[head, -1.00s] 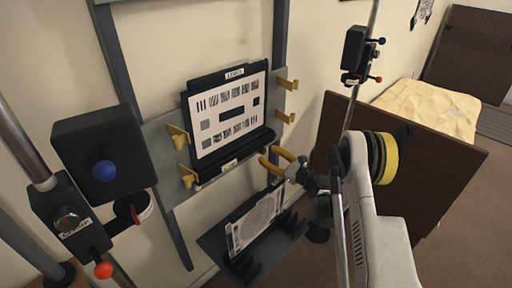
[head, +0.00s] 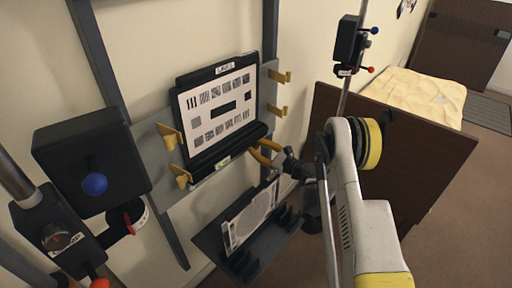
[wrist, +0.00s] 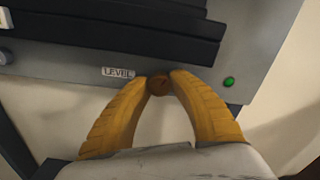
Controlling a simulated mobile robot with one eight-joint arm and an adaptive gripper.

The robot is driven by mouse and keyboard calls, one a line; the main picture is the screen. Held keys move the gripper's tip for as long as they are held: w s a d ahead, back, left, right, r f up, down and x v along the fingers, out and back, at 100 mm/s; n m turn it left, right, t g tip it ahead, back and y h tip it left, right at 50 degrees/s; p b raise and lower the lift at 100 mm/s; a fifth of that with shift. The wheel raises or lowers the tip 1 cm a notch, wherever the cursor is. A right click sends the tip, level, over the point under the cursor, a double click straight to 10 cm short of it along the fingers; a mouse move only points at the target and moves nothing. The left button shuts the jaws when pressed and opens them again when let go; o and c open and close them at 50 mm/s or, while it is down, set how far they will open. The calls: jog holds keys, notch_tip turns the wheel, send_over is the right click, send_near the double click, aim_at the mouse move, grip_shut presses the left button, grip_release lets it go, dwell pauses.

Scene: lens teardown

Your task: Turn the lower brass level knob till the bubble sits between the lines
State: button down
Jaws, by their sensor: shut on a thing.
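The brass level knob (wrist: 159,84) shows in the wrist view beside a "LEVEL" label, on the lower grey edge of the chart holder. My gripper (wrist: 160,78) is shut on this knob, its two yellow fingers touching it from either side. In the head view my gripper (head: 261,153) is at the lower right corner of the chart holder, and its fingers hide the knob. A small greenish level vial (head: 223,163) sits under the chart; its bubble and lines are too small to make out.
The test chart (head: 220,108) stands upright in its black holder, with yellow brackets (head: 169,135) on both sides. A second patterned panel (head: 250,216) leans on a dark shelf below. A green round light (wrist: 228,82) is right of the knob. A brown board (head: 430,150) stands at right.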

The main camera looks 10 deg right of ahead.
jog(key=shift+n, duration=1.1)
jog(key=c, duration=1.2)
grip_release()
jog(key=shift+w, duration=0.1)
jog(key=shift+o, duration=0.2)
